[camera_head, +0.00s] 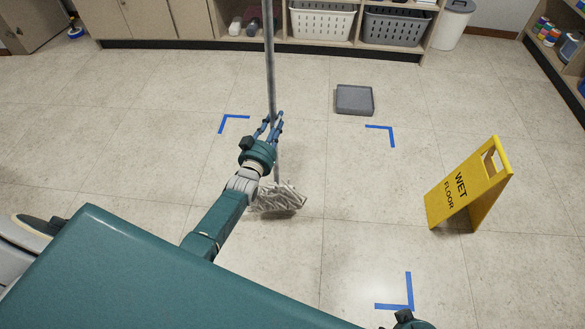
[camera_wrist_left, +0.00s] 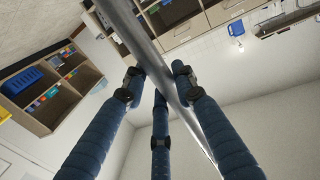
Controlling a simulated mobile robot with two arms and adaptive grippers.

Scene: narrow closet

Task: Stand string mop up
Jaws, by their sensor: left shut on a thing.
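The string mop stands nearly upright, its grey handle (camera_head: 270,70) running up out of the head view and its pale string head (camera_head: 283,200) on the floor. My left gripper (camera_head: 274,124) is shut on the handle, well above the mop head. In the left wrist view the handle (camera_wrist_left: 142,38) passes diagonally between the blue fingers of my left gripper (camera_wrist_left: 160,82). The left forearm and gripper hide part of the lower handle and the mop head's left side. My right gripper's fingers are not visible.
Blue corner marks (camera_head: 382,132) lie on the tiled floor around the mop. A grey square tray (camera_head: 354,100) lies behind, right of the mop. A yellow wet floor sign (camera_head: 468,186) stands at right. Shelves with baskets (camera_head: 322,22) line the back, near a white bin (camera_head: 453,25).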

